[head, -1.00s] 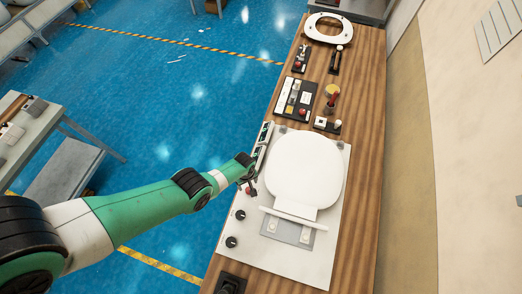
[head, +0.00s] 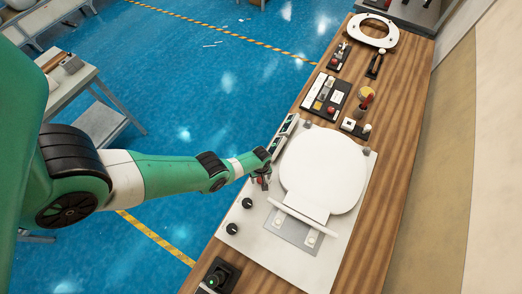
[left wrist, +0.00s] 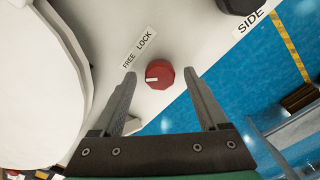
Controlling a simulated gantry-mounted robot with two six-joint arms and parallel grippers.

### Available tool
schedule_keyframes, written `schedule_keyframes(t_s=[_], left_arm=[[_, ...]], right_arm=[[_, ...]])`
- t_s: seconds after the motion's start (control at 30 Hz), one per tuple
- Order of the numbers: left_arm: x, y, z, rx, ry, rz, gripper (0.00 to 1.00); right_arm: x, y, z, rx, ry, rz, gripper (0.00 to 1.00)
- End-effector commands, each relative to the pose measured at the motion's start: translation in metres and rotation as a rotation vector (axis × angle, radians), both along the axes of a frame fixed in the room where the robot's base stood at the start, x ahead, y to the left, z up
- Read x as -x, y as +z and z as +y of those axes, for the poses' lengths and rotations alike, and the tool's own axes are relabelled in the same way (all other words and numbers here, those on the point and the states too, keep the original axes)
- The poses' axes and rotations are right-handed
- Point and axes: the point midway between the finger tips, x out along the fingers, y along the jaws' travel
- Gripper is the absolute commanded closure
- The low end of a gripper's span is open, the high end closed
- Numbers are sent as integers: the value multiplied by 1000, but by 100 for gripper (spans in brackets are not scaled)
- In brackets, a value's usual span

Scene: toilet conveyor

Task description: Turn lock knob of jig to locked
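The jig is a white plate (head: 262,243) on the wooden bench, holding a white toilet seat lid (head: 322,170). The red lock knob (left wrist: 159,74) sits on the plate's edge beside a "FREE LOCK" label (left wrist: 139,48). Its white mark is at the left side in the left wrist view, not clearly aimed at either word. My left gripper (left wrist: 160,80) is open, its two fingers on either side of the knob with gaps showing. In the head view the left gripper (head: 262,180) is over the knob and mostly hides it. My right gripper is not in view.
Two black knobs (head: 240,215) are on the same plate edge, near the left gripper. A slim panel (head: 284,131) runs along the edge farther back. Tools and a control box (head: 325,97) stand behind the jig. Blue floor lies open to the left.

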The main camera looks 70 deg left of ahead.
Motion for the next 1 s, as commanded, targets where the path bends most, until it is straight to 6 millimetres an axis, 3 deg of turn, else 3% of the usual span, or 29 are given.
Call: schedule_keyframes(t_s=[0.03, 0.4, 0.43, 0.77, 1.0], left_arm=[[0, 0, 0, 0, 0, 0, 31], [0, 0, 0, 0, 0, 0, 98], [0, 0, 0, 0, 0, 0, 100], [0, 0, 0, 0, -29, 0, 100], [0, 0, 0, 0, -144, 0, 100]], right_arm=[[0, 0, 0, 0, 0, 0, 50], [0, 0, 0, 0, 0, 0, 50], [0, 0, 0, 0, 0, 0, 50], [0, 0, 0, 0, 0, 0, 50], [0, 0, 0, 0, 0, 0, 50]])
